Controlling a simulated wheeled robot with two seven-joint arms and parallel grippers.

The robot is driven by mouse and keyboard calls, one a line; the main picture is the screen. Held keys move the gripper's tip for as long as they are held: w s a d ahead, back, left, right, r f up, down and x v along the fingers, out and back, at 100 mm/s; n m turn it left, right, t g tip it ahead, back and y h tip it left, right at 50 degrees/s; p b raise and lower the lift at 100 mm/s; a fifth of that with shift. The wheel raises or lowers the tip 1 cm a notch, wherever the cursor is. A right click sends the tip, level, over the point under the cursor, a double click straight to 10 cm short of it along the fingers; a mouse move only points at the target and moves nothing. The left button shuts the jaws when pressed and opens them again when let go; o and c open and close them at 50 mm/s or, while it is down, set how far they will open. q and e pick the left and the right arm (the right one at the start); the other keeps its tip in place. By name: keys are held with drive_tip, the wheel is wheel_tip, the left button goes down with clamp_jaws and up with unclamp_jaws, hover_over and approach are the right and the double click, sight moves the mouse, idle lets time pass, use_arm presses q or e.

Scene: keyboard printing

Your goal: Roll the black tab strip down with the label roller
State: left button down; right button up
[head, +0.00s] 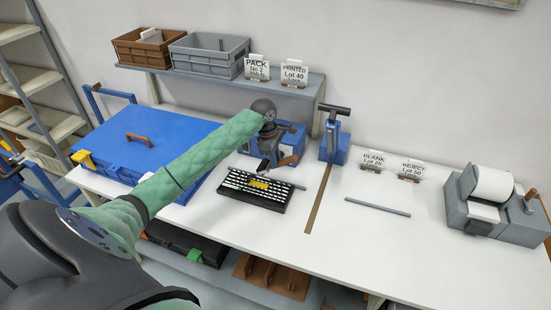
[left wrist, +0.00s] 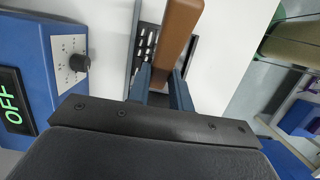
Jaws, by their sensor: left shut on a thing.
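My left gripper (head: 272,164) is shut on a tool with a brown handle (head: 288,160), which I take to be the label roller. The brown handle (left wrist: 178,35) also shows large in the left wrist view, between the blue-grey fingers (left wrist: 160,85). I cannot tell whether the tool touches the keyboard. The roller's working end is hidden. I cannot make out the black tab strip on the dark keyboard. My right gripper is not in view.
A blue device with an OFF display (left wrist: 14,100) stands behind the gripper. A blue stand with a black T-handle (head: 335,110), a brown strip (head: 319,200) and a grey bar (head: 378,207) lie to the right. A printer (head: 500,205) stands far right. The front right tabletop is clear.

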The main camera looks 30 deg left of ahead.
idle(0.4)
use_arm(q)
hover_over(267, 187)
drive_tip(key=w+d, duration=0.1)
drive_tip(key=d, duration=0.2)
drive_tip(key=shift+s+a+x, duration=0.1)
drive_tip(key=shift+a+x, duration=0.15)
drive_tip(key=shift+x, duration=1.15)
drive_tip(key=shift+s+a+x, duration=0.1)
drive_tip(key=shift+a+x, duration=0.15)
drive_tip(key=shift+x, duration=1.1)
drive_tip(key=shift+a+x, duration=0.25)
drive_tip(key=shift+x, duration=1.15)
drive_tip(key=shift+f, duration=0.5)
drive_tip(key=shift+s+a, duration=0.25)
drive_tip(key=shift+a, duration=0.6)
drive_tip(key=shift+s+a, duration=0.2)
drive_tip(key=shift+a, duration=0.65)
drive_tip(key=shift+w+d, duration=0.15)
drive_tip(key=shift+d, duration=0.45)
drive_tip(key=shift+w+d, duration=0.15)
drive_tip(key=shift+d, duration=0.45)
